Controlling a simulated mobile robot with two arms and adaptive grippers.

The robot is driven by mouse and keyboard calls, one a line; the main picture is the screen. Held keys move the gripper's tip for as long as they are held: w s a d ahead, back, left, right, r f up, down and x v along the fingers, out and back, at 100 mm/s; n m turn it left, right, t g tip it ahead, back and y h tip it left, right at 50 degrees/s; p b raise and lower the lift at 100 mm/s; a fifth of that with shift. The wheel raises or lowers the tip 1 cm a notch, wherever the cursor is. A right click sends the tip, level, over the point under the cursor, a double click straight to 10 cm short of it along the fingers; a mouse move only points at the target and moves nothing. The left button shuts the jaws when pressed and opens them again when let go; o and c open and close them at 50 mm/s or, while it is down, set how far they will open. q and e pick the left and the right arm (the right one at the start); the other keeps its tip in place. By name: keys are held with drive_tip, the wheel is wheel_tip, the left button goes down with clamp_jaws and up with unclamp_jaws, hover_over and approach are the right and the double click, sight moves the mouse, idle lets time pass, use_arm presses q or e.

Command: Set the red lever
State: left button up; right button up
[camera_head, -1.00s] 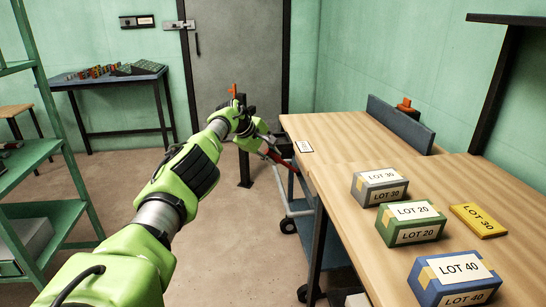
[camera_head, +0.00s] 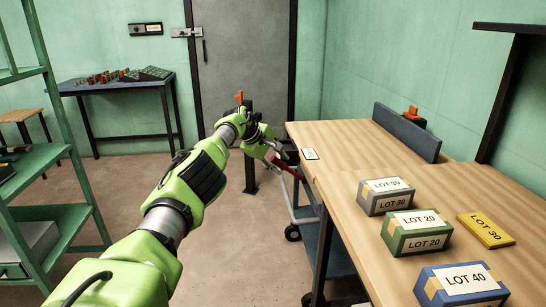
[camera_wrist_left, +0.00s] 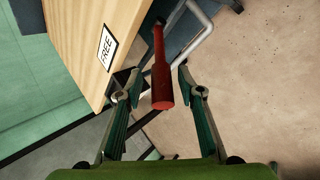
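The red lever (camera_wrist_left: 161,72) is a red bar with a rounded end, seen in the left wrist view. Its near end lies between the two spread fingers of my left gripper (camera_wrist_left: 159,80), with a gap on both sides. My left gripper is open and does not appear to touch the lever. My right gripper is not in view.
The wooden table (camera_head: 345,146) stands close on the right, with a FREE label (camera_wrist_left: 107,46) near its edge. A grey tube frame (camera_wrist_left: 196,38) is near the lever. Boxes marked LOT (camera_head: 415,240) stand on the table. Green shelving (camera_head: 60,215) is on the left.

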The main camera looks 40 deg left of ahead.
use_arm(q)
drive_tip(key=shift+s+a+r, duration=0.25)
drive_tip(key=shift+s+r, duration=0.15)
drive_tip(key=shift+r, duration=0.2)
drive_tip(key=v, duration=1)
drive_tip(key=shift+d, duration=0.2)
drive_tip(key=shift+s+r, duration=0.1)
drive_tip(key=shift+r, duration=0.05)
